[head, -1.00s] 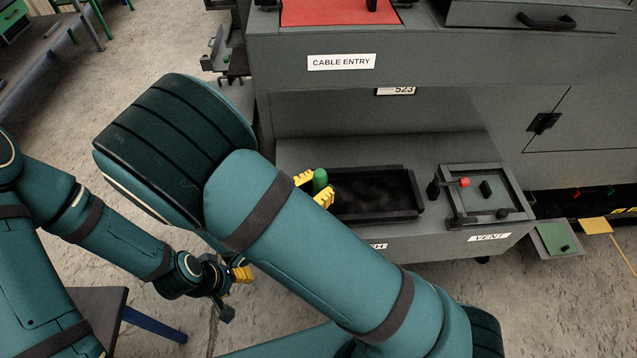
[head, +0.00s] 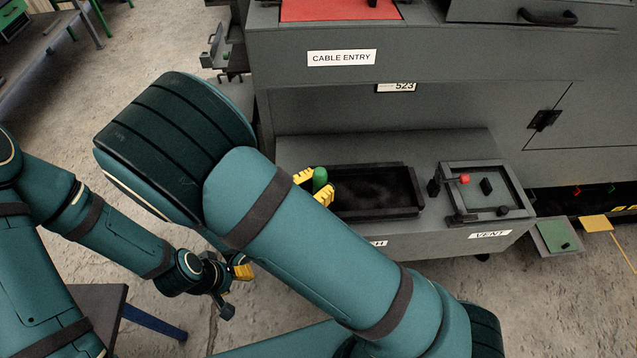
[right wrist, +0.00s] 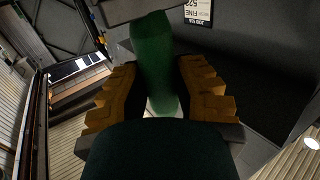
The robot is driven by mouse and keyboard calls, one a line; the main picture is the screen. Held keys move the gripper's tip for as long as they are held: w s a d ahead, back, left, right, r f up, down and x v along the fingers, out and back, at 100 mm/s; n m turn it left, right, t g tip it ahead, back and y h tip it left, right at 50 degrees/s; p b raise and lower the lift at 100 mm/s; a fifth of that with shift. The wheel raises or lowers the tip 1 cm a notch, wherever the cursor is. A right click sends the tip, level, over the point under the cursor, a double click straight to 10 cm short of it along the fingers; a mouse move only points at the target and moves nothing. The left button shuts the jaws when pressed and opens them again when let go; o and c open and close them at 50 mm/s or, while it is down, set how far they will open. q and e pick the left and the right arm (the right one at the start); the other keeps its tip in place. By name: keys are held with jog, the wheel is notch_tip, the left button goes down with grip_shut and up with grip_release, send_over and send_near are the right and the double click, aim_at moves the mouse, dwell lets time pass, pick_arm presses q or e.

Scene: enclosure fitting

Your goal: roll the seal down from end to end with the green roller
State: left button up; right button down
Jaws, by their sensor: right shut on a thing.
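The green roller (head: 320,177) shows at the left end of a dark rectangular frame on the cabinet's lower ledge. My right gripper (head: 314,188) has its yellow fingers shut on the roller. In the right wrist view, the green roller (right wrist: 157,65) stands between the two ridged fingers of the right gripper (right wrist: 160,95). My right forearm hides what lies to the left of the roller. I cannot make out the seal in the dark frame (head: 412,193). My left gripper (head: 238,273) hangs low at the left, away from the ledge, its fingers partly hidden.
A vent panel (head: 487,167) with a red-tipped lever (head: 464,179) lies right of the dark frame. The cabinet wall with a CABLE ENTRY label (head: 341,58) rises behind. A dark table (head: 95,305) with a blue leg stands at the lower left.

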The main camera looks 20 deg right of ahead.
jog(key=shift+f+b, duration=0.45)
jog(key=shift+f, duration=0.3)
dwell(0.3)
